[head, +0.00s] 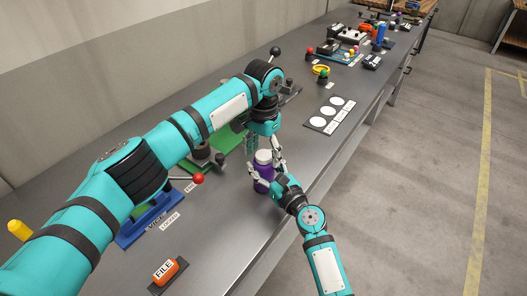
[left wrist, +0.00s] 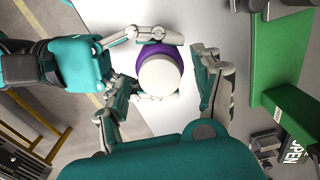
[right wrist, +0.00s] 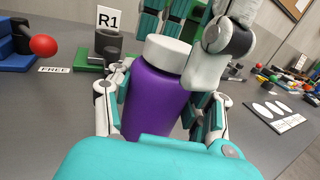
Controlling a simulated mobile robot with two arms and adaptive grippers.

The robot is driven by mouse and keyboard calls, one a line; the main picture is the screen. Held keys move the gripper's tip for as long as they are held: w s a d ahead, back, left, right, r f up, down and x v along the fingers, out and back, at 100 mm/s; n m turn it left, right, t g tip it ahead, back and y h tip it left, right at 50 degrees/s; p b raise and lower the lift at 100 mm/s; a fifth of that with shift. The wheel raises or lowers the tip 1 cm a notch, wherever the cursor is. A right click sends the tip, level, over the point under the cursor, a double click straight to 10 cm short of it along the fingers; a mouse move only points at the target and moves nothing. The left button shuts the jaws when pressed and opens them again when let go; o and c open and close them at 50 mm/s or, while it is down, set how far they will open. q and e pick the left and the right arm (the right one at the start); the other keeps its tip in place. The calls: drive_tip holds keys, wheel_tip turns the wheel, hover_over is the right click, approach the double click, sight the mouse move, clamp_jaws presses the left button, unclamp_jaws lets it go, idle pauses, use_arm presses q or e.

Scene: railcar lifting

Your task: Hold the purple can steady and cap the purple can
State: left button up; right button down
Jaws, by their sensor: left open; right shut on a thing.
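The purple can (head: 262,186) stands upright on the grey bench, with the white cap (head: 263,156) on its top. In the right wrist view the purple can (right wrist: 155,98) fills the middle, and the white cap (right wrist: 166,52) looks level on it. My right gripper (right wrist: 160,105) is shut on the can's body from the side. My left gripper (head: 265,158) points down from above, open, with its fingers on either side of the cap. In the left wrist view the cap (left wrist: 158,76) hides most of the can, and a gap shows between cap and right-hand finger.
A red-knobbed lever (head: 198,178) and an orange FILE block (head: 167,271) are to the left.

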use_arm(q)
wheel_tip(320, 180, up, 12)
idle(0.6)
use_arm(e)
drive_tip(key=shift+c, duration=2.2)
unclamp_jaws()
drive_tip(key=v, duration=1.2)
drive_tip(key=shift+d, duration=0.1)
